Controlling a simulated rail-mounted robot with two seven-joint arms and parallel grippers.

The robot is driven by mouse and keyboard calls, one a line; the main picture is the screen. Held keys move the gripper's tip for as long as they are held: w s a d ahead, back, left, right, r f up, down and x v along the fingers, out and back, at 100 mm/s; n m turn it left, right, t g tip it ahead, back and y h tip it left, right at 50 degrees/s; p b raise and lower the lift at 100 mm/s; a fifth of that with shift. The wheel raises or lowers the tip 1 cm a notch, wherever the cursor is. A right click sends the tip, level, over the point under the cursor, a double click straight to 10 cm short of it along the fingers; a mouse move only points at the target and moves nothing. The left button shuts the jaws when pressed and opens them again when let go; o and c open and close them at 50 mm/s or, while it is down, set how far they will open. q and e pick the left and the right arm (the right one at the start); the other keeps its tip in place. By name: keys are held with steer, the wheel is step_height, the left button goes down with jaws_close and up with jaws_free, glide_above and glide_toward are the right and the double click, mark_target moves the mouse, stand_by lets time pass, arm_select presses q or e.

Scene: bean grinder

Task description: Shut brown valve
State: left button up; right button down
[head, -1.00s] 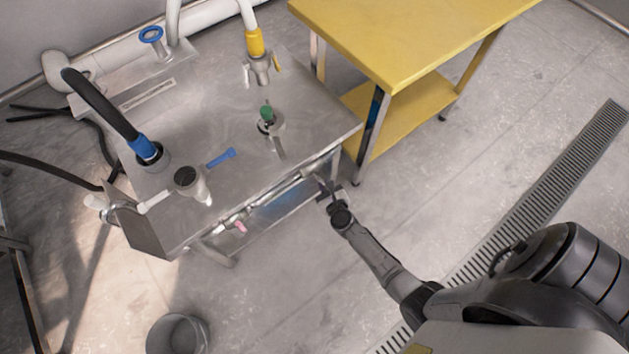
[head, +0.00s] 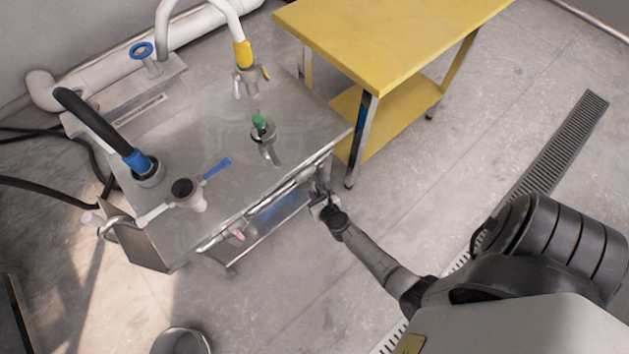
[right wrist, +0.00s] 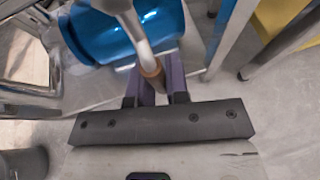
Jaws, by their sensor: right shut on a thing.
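The brown valve (right wrist: 152,70) shows in the right wrist view as a small brown piece at the end of a bare metal pipe. My right gripper (right wrist: 158,88) has its two purple fingers closed around it; the fingers partly hide it. In the head view my right gripper (head: 319,200) is low at the front right corner of the steel bench, below its top. The brown piece cannot be made out there. My left gripper is not in view.
The steel bench (head: 215,125) carries a green-topped valve (head: 259,122), a blue-handled valve (head: 216,170) and hoses. A blue tank (right wrist: 105,38) is close behind the pipe. A yellow table (head: 390,40) stands at the right. A bucket (head: 182,342) is on the floor.

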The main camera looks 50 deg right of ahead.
steer(key=shift+r, duration=0.1)
steer(key=c, duration=1.1)
jaws_free()
steer(key=shift+s+a+r, duration=0.1)
steer(key=shift+s+a, duration=0.05)
steer(key=shift+s, duration=0.15)
steer(key=p+v, duration=0.2)
steer(key=v, duration=1.1)
steer(key=shift+p, duration=0.3)
